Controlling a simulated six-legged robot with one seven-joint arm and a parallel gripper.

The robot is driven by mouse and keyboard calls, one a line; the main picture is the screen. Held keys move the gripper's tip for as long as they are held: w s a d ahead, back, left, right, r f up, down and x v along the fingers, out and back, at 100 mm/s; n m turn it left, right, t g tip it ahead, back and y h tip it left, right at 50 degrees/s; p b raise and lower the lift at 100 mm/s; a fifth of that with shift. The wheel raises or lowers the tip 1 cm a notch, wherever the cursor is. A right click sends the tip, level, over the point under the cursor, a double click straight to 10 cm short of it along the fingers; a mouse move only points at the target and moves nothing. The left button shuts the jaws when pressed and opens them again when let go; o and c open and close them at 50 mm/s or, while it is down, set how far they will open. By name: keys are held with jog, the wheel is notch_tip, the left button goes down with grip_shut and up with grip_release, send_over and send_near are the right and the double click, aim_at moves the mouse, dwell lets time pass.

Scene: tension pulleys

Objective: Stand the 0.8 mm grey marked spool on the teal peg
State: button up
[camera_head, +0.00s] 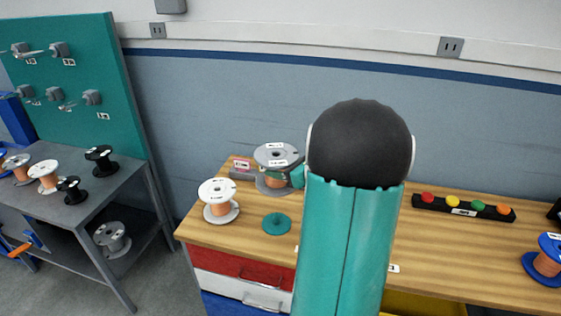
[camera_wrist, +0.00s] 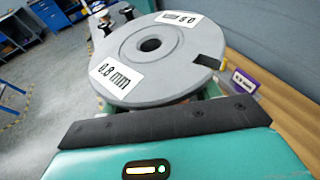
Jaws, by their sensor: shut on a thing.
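The grey spool (camera_head: 278,154) with copper wire is upright at the back left of the wooden bench. In the wrist view its top flange (camera_wrist: 150,52) fills the middle, with a "0.8 mm" label and a second label. My gripper (camera_head: 297,176) is shut on this spool from the right, below the top flange; my arm and the flange hide most of the jaws. I cannot tell whether the spool touches the bench. A teal round base (camera_head: 277,223) lies on the bench in front of the spool, with nothing on it; its peg is hard to make out.
A white spool (camera_head: 219,200) of copper wire stands left of the teal base. A dark grey block with a pink label (camera_head: 242,168) is beside the grey spool. A button strip (camera_head: 463,207) and a blue spool (camera_head: 547,257) are at right. A grey table (camera_head: 100,190) holds more spools.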

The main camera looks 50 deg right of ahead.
aim_at(281, 187)
jog(key=shift+w+f, duration=0.2)
jog(key=shift+f, duration=1.85)
jog(key=shift+f, duration=0.35)
jog(key=shift+f, duration=1.35)
jog(key=shift+f, duration=0.15)
jog(key=shift+f, duration=0.75)
jog(key=shift+f, duration=0.4)
jog(key=shift+f, duration=0.2)
jog(key=shift+f, duration=0.1)
dwell(0.6)
